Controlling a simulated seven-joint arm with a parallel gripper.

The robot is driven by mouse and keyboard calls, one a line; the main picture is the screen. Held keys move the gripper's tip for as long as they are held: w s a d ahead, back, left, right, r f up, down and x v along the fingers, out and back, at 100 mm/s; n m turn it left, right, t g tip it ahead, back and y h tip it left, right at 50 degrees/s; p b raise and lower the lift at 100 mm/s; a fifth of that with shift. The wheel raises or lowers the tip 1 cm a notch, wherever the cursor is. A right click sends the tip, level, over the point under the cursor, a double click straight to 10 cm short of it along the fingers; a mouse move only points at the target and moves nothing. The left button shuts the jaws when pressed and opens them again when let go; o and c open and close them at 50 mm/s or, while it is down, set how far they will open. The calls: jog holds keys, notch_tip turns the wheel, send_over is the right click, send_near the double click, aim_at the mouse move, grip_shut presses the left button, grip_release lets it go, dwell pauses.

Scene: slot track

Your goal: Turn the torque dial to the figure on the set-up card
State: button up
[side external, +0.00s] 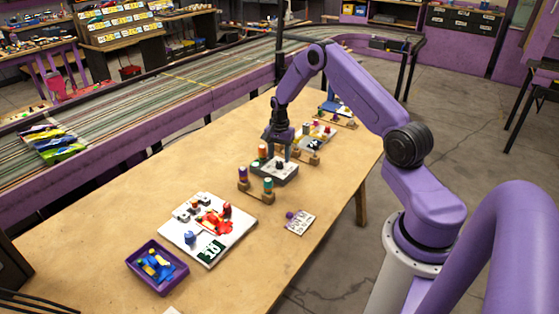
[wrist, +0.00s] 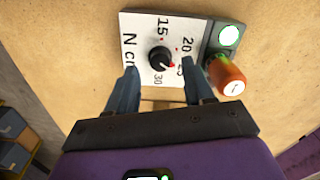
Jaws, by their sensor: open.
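The torque dial (wrist: 159,58) is a round black knob on a white scale plate (wrist: 136,30) marked N cm, with figures 15, 20 and 30 readable and another partly covered by a finger. A red mark at the knob's lower right points towards the partly covered figure. My gripper (wrist: 161,72) is open, its fingers on either side of the dial with gaps to it; their height is unclear. In the side view my gripper (side external: 279,150) is over the grey dial box (side external: 286,176). A small printed card (side external: 300,222) lies in front; its text is unreadable, so I cannot confirm it is the set-up card.
An orange-topped cylinder (wrist: 227,75) and a green lamp (wrist: 229,35) are close to the right finger. Wooden racks with coloured pegs (side external: 256,193) stand near the box. A white board (side external: 178,231) with a red car and a purple tray (side external: 139,263) lie at front left.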

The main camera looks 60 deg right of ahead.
aim_at(280, 165)
jog(key=shift+f, duration=1.35)
grip_shut()
jog(key=shift+n, duration=0.3)
jog(key=n, duration=0.5)
jog(key=shift+n, duration=0.3)
jog(key=n, duration=0.5)
jog(key=shift+n, duration=0.4)
